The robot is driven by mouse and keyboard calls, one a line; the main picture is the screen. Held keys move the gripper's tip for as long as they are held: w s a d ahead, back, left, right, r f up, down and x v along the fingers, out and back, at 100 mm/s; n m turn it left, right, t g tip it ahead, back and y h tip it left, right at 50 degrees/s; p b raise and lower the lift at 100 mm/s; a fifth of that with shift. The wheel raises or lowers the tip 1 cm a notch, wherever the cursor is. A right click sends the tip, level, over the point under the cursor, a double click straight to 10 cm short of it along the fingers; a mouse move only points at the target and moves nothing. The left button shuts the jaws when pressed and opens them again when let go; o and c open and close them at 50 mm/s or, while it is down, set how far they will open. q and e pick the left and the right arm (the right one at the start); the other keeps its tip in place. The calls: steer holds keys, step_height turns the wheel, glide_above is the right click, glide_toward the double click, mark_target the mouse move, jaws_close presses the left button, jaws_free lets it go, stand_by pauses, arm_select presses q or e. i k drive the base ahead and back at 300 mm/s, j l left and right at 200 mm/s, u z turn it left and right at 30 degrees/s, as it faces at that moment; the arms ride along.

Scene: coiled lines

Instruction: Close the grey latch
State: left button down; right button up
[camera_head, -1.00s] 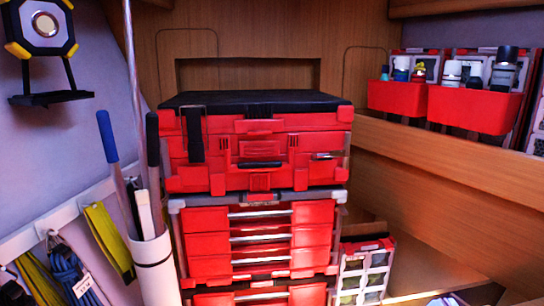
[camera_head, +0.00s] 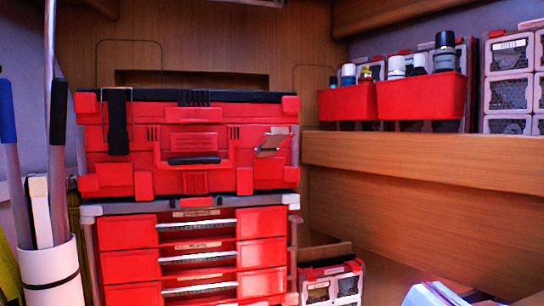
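A red toolbox (camera_head: 105,180) with a black lid stands on top of a red drawer unit. A small grey latch (camera_head: 269,143) is at the right of the toolbox's front. It looks tilted, with its plate standing out from the red face, so it appears open. A black strap-like latch (camera_head: 118,122) hangs at the left of the front, and a black handle (camera_head: 194,161) is in the middle. Neither of my grippers is in view.
The drawer unit (camera_head: 130,267) is below. A white tube (camera_head: 50,272) with poles stands at the left. Red bins (camera_head: 422,98) with bottles sit on a wooden ledge (camera_head: 420,152) at the right. A small organiser case (camera_head: 332,283) stands low beside the drawers.

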mark_target(277, 135)
steer(key=k+j, duration=0.4)
steer(key=i, duration=0.75)
steer(key=z, duration=1.6)
